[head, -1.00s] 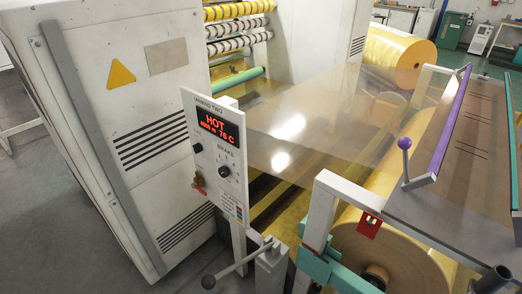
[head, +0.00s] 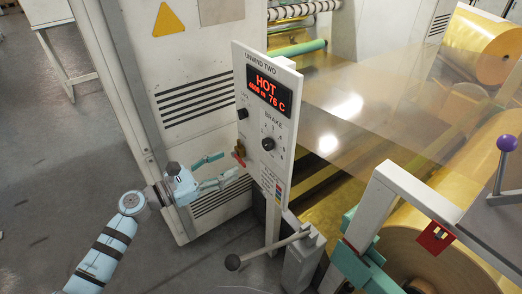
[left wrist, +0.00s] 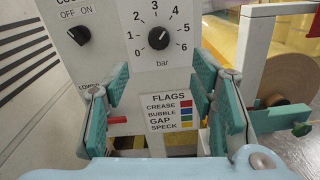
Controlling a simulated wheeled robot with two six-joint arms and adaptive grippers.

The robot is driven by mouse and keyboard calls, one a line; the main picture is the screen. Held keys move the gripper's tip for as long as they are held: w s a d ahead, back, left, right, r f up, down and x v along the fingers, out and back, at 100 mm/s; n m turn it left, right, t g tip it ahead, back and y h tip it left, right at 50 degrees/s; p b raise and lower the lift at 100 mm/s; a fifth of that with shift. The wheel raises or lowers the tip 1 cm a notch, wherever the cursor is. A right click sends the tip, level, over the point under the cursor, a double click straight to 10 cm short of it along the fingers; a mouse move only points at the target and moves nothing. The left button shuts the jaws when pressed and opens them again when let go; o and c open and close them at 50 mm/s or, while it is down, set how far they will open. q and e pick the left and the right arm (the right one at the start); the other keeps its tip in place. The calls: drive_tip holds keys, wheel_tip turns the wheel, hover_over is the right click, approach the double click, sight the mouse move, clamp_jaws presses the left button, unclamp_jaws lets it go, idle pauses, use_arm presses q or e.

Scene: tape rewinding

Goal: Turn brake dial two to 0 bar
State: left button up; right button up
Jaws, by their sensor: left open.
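The brake dial (head: 268,143) is a round black knob on the white panel headed UNWIND TWO (head: 262,110). In the left wrist view the dial (left wrist: 158,38) sits inside a scale from 0 to 6 bar, and its pale mark appears to point up and right, near 4. My left gripper (head: 229,165) is open and empty, left of and below the dial, apart from it. In the left wrist view its teal fingers (left wrist: 162,72) stand wide apart, below the dial and either side of the flags label. My right gripper is not in view.
A smaller black on/off knob (left wrist: 79,35) is left of the dial. A red lever (head: 239,157) sticks out of the panel's lower left. A ball-ended handle (head: 262,249) juts out below. A white cabinet (head: 200,80) stands behind; film and a roll (head: 430,250) lie right.

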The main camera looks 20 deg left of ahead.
sight(265, 145)
use_arm(q)
drive_tip(key=x, duration=1.2)
drive_tip(key=shift+w+d, duration=0.1)
drive_tip(key=shift+w, duration=0.15)
drive_tip(key=shift+c, duration=0.2)
drive_tip(key=c, duration=1.1)
